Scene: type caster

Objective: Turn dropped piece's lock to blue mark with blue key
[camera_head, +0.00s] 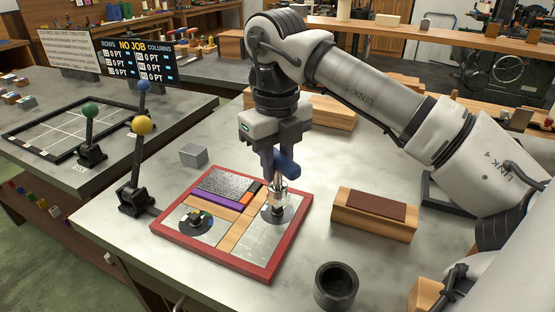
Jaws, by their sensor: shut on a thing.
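My gripper (279,165) points straight down over a red-framed tray (168,239) and is shut on a blue-handled key (288,163). The key stands upright, its metal shaft down at a round lock (279,213) on the right-hand metal plate (253,240). I cannot tell how deep the tip sits in the lock. A second metal plate (185,227) at the tray's left bears a round dark lock (196,220) with small coloured marks. No blue mark on the right-hand lock can be made out. Which piece was dropped is not clear.
Levers with yellow (141,125), green (90,110) and blue (143,86) knobs stand left of the tray. A grey block (193,155) lies behind it. A wooden block (375,220) with a brown top stands right, and a dark cup (336,285) in front.

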